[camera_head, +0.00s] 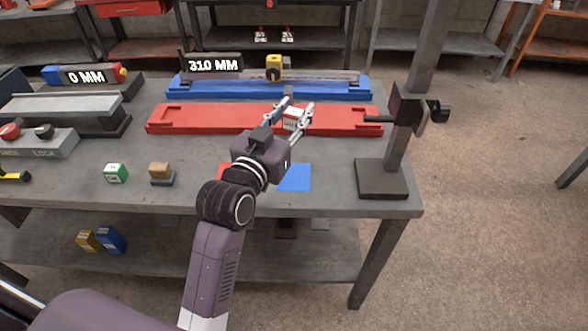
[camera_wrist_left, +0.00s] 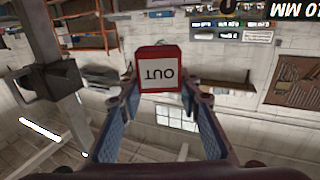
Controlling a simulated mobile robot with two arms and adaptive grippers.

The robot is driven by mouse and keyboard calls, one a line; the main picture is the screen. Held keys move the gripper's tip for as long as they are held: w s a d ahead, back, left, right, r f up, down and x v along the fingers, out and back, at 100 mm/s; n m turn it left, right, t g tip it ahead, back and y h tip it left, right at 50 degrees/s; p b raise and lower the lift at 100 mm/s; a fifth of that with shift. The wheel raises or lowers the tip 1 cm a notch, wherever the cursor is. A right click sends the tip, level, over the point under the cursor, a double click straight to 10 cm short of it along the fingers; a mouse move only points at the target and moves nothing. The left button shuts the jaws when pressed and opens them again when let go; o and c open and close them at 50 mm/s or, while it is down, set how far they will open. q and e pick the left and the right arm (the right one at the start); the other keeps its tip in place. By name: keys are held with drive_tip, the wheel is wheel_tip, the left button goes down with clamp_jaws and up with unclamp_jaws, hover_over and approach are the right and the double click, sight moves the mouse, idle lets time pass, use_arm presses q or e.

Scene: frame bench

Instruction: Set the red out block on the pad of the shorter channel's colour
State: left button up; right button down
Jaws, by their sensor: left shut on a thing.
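My left gripper (camera_head: 292,112) is shut on the red out block (camera_head: 293,124), which has a white label reading OUT. The block also shows in the left wrist view (camera_wrist_left: 162,72), between the two fingers, with its label upside down. In the head view the held block appears in front of the red channel (camera_head: 340,121). The longer-looking red channel lies in front of the blue channel (camera_head: 215,92). The blue pad (camera_head: 296,178) lies bare near the bench's front edge. The red pad (camera_head: 226,173) is mostly hidden behind my left arm. My right gripper is not in view.
A 310 MM display (camera_head: 213,65) and a yellow gauge (camera_head: 274,67) stand at the blue channel. A 0 MM display (camera_head: 86,77) is at the left. A green block (camera_head: 116,172) and a tan block (camera_head: 160,169) sit at the front left. A dark post (camera_head: 400,140) rises at the right.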

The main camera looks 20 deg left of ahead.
use_arm(q)
wheel_tip(320, 180, down, 15)
drive_tip(key=shift+f+b, duration=0.2)
drive_tip(key=shift+b, duration=0.55)
drive_tip(key=shift+f, duration=0.25)
drive_tip(key=shift+f, duration=0.1)
drive_tip(key=o, duration=1.2)
drive_tip(key=s, duration=0.4)
drive_tip(key=s+a, duration=0.1)
drive_tip(key=s, duration=0.3)
drive_tip(key=s+b, duration=0.1)
drive_tip(key=s, duration=0.3)
drive_tip(key=shift+a, duration=0.2)
